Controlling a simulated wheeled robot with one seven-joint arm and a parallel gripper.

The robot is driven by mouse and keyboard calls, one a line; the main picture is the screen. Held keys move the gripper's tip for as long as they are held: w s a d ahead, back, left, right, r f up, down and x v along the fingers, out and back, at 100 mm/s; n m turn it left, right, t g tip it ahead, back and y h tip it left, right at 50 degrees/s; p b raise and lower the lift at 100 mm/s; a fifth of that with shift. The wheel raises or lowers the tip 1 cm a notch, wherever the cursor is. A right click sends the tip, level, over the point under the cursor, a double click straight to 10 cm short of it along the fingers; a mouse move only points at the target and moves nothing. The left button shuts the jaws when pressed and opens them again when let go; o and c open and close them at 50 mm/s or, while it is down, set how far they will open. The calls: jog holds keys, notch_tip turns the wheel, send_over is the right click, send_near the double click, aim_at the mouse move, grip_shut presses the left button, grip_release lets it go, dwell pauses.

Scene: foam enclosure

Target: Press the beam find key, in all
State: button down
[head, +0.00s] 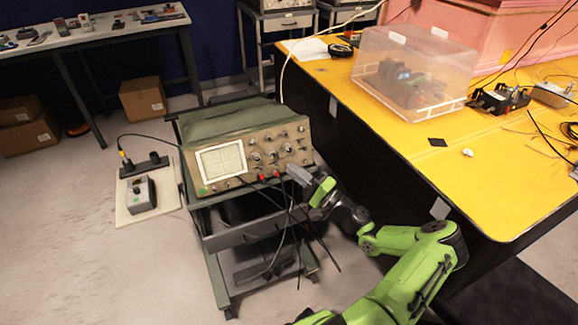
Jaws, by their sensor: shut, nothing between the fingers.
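An oscilloscope (237,147) with a beige front panel and a pale gridded screen (221,161) stands on a green-grey cart. Knobs, small keys and red connectors fill the panel right of the screen. A small green spot shows at the panel's lower left, below the screen. The beam find key cannot be told apart at this size. My gripper (299,175) is at the lower right of the panel, close in front of it. It is shut and empty. Whether it touches the panel cannot be told. It hides the panel's lower right corner.
The cart (214,237) has dark cables hanging down its front. A yellow table (410,131) with a clear plastic box (415,66) stands close on the right. A grey box on a board (142,194) lies on the floor at left. Open floor lies left and in front.

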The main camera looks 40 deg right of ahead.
jog(key=shift+w+f, duration=0.1)
jog(key=shift+w, duration=0.1)
jog(key=shift+w+d+f, duration=0.1)
jog(key=shift+w+d, duration=0.05)
jog(key=shift+w, duration=0.15)
dwell(0.5)
jog(key=shift+s+a+r, duration=0.15)
jog(key=shift+s, duration=0.2)
jog(key=shift+s+a+r, duration=0.1)
jog(key=shift+s, duration=0.25)
jog(key=s+p, duration=0.1)
jog(key=s+a+r+p, duration=0.1)
jog(key=s, duration=0.2)
jog(key=shift+s+a+r+p, duration=0.15)
jog(key=shift+s+r+p, duration=0.1)
jog(key=shift+p, duration=0.15)
dwell(0.7)
